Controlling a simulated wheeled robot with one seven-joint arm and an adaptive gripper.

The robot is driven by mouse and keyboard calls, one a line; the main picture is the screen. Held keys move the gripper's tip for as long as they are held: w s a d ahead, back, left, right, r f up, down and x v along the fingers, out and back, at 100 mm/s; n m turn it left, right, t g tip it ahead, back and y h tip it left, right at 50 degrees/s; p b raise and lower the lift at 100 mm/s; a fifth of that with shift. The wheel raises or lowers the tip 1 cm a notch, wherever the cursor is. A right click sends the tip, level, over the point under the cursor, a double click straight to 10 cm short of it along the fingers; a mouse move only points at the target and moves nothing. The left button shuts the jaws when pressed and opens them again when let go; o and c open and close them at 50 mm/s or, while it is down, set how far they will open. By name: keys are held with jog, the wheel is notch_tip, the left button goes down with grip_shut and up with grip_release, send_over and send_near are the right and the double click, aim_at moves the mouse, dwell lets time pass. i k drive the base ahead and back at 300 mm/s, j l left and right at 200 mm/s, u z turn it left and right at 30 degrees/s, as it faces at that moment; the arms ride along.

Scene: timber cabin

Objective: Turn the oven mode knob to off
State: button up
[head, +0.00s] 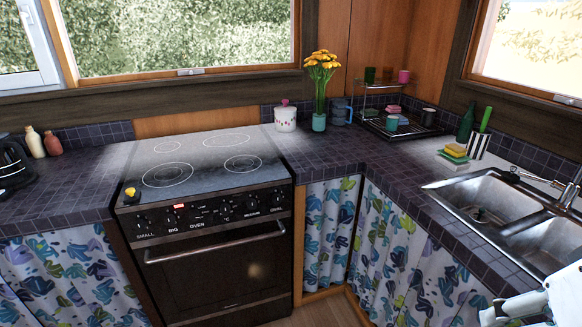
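The oven (225,260) is built into the counter, with a dark glass door, a silver handle (215,243) and a black cooktop. Its front panel (208,210) carries a row of small dark knobs and a small red display (178,206). A knob (196,215) sits above the label OVEN, between the BIG knob (168,218) and the knobs farther right. Its pointer is too small to read, so I cannot tell its setting. A white part of my arm shows at the lower right corner.
A small yellow-and-black object (130,192) sits on the cooktop's front left corner. A kettle (14,165) and two bottles stand left. A white pot (286,118), flower vase (319,121) and dish rack (400,128) stand behind, right. A sink (490,205) is at right. Space before the oven looks clear.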

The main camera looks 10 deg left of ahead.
aim_at(194, 215)
jog(key=u, duration=1.25)
